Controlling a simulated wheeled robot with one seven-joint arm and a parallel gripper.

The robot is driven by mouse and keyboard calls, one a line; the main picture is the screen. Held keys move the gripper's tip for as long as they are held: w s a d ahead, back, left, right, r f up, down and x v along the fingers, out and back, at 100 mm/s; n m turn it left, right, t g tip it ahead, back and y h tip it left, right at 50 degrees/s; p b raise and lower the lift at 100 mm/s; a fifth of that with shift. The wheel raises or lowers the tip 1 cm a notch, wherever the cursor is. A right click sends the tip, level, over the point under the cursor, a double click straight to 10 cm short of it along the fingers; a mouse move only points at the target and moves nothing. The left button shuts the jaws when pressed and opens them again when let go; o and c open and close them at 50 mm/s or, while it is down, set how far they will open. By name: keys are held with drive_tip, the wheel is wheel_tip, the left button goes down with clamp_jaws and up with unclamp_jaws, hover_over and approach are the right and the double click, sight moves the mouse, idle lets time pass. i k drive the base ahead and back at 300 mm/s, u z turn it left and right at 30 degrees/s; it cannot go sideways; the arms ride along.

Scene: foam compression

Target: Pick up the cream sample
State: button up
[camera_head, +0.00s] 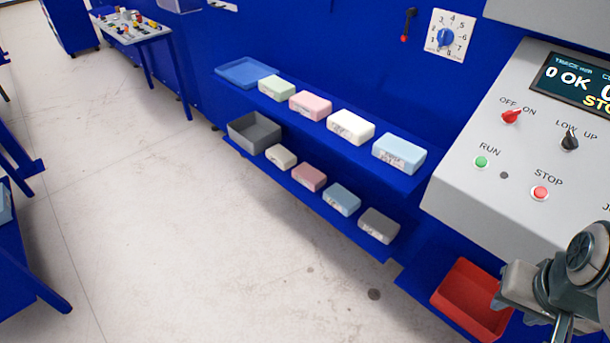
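A cream foam block (281,156) lies on the lower blue shelf, at its left end beside the grey bin. On the upper shelf, a white to off-white block (351,126) lies between a pink and a light blue one. My gripper (512,296) is at the lower right corner, in front of the red bin and well to the right of both blocks. Only part of it shows, its fingers are not clear, and I cannot tell whether it is open. Neither block is touched.
The upper shelf also holds a blue tray (246,72), a green block (277,87) and a pink block (311,105). A grey bin (254,132) and several blocks are on the lower shelf. A control panel (480,190) stands at right, above a red bin (468,295). The floor left of the shelves is clear.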

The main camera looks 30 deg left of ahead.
sight(285, 159)
drive_tip(key=z, duration=0.05)
drive_tip(key=k, duration=0.2)
drive_tip(key=u, duration=1.45)
drive_tip(key=i, duration=1)
drive_tip(key=z, duration=0.4)
